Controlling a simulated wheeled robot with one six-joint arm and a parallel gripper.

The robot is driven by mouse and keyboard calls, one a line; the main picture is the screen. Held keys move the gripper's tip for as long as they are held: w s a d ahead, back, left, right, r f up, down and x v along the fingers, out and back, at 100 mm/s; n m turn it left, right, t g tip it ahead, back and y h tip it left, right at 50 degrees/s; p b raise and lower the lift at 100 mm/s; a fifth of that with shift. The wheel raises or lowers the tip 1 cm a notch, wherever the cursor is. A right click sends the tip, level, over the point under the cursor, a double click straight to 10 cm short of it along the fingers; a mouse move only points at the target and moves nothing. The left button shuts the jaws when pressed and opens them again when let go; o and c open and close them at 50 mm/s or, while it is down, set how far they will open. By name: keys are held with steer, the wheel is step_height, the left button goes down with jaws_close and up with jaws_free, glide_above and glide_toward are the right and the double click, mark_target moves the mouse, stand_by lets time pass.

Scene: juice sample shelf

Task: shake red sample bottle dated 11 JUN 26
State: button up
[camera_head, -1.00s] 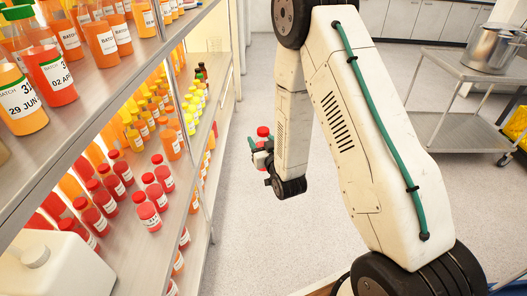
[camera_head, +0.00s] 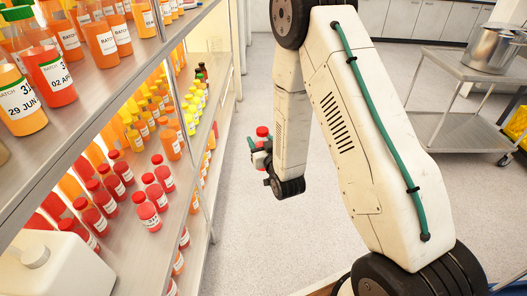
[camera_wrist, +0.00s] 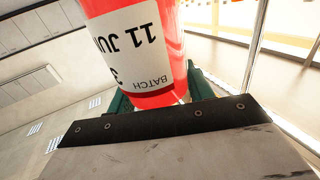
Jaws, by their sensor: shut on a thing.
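A red sample bottle (camera_wrist: 172,85) fills the upper middle of the wrist view. Its white label (camera_wrist: 128,48) appears upside down and reads "11 JUN" and "BATCH"; the rest of the date is out of view. My gripper (camera_head: 259,157) is shut on this bottle, with green finger parts beside it. In the head view the bottle's red cap (camera_head: 262,132) shows above the gripper, over the aisle floor and clear of the shelf. The bottle looks roughly upright there.
The shelf rack (camera_head: 120,215) on the left holds several red, orange and yellow bottles. A white jug (camera_head: 55,265) stands at its near end. A steel cart (camera_head: 455,75) with a pot (camera_head: 492,48) stands at the right. The aisle floor (camera_head: 245,235) is clear.

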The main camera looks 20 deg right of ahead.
steer(key=w+a, duration=0.3)
steer(key=a, duration=0.4)
steer(key=s+d, duration=0.1)
steer(key=d, duration=0.1)
steer(key=s+d, duration=0.1)
steer(key=d, duration=0.2)
steer(key=s+d, duration=0.1)
steer(key=d, duration=0.2)
steer(key=shift+s, duration=0.1)
steer(key=shift+a, duration=0.65)
steer(key=shift+d, duration=0.2)
